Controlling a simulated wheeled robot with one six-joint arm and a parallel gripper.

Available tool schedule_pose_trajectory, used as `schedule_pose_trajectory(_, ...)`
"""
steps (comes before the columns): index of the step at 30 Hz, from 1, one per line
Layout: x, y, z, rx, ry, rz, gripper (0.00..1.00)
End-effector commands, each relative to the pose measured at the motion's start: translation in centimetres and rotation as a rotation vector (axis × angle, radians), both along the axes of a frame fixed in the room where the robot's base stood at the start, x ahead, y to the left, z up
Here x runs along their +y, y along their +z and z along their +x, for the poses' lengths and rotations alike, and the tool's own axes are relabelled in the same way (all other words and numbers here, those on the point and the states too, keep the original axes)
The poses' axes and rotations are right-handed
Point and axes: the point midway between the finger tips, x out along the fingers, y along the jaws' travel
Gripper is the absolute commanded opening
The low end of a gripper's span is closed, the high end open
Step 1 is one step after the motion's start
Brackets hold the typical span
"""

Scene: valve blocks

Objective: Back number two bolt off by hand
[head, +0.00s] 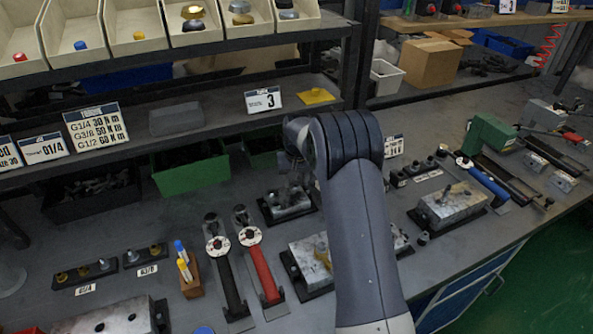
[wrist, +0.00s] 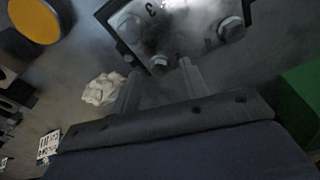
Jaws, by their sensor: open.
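A metal valve block (wrist: 185,35) on a dark plate fills the top of the wrist view, with a "3" marked on it. Three hex bolt heads show: one at left (wrist: 130,27), one at right (wrist: 230,29) and one at the near edge (wrist: 158,64). I cannot read which is number two. My gripper (wrist: 158,69) is open and empty; its fingertips stand either side of the near-edge bolt in the picture, and contact cannot be told. In the head view my gripper (head: 297,172) is above a block (head: 288,207), partly hidden by my arm.
A crumpled white rag (wrist: 103,88) lies beside the left finger. A green bin (head: 190,172) stands under the shelf. Black and red torque wrenches (head: 262,265) lie at left of my arm. Another block (head: 452,204) sits at right, with some clear bench around it.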

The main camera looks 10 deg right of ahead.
Motion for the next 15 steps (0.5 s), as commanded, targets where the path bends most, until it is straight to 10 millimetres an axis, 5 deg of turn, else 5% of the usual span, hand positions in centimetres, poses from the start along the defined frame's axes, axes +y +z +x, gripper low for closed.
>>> schedule_pose_trajectory(10, 0.00, -0.51, 0.07, 0.000, 0.000, 0.000, 0.43)
schedule_pose_trajectory(15, 0.00, -0.50, 0.06, 0.000, 0.000, 0.000, 0.30)
